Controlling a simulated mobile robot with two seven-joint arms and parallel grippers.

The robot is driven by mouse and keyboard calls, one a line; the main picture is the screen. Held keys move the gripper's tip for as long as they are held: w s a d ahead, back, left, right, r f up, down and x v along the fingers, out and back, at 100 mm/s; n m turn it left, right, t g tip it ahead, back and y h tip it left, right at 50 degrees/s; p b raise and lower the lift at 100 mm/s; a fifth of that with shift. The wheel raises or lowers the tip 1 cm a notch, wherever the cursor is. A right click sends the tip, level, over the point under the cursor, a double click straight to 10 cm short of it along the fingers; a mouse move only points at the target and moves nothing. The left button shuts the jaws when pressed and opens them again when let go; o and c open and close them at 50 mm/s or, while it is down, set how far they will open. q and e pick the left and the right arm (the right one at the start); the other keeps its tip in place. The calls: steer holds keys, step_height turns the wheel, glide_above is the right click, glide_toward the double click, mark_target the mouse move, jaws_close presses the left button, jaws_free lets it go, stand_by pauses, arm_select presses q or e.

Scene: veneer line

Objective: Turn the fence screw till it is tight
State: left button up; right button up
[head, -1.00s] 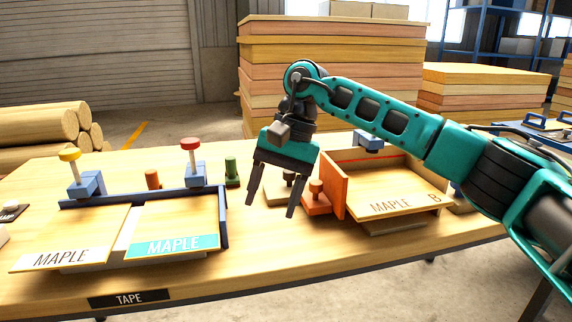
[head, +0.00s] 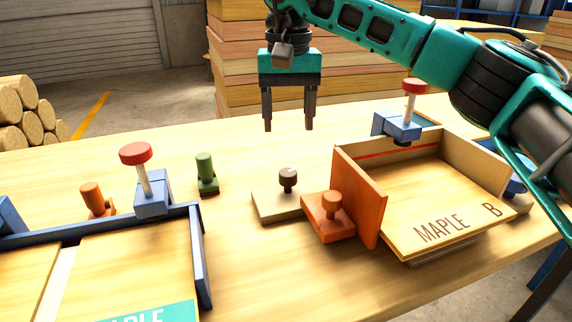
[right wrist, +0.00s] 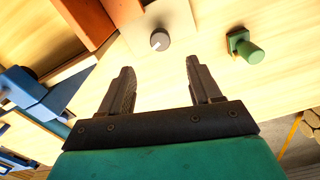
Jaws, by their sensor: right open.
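The orange fence (head: 357,200) stands upright against the left side of the MAPLE B tray. Its foot carries an orange knob (head: 331,204). Beside it a dark knob (head: 288,177) stands on a flat beige plate (head: 275,207); in the right wrist view this knob (right wrist: 160,40) shows a pale mark on its top. I cannot tell for sure which knob is the fence screw. My right gripper (head: 289,127) points down, open and empty, above and behind the dark knob, apart from it. In the right wrist view the dark knob lies beyond the open fingers (right wrist: 160,66). My left gripper is out of view.
The MAPLE B tray (head: 405,235) has a blue clamp with a red knob (head: 414,87) behind it. A green peg (head: 206,172), an orange peg (head: 92,197) and a red-topped blue clamp (head: 152,196) stand to the left. The table behind the plate is clear.

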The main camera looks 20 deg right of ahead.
mark_target(288, 172)
step_height(288, 172, down, 11)
steer(key=shift+r+b, duration=0.15)
steer(key=shift+b, duration=0.7)
steer(key=c, duration=1)
steer(key=shift+c, duration=0.2)
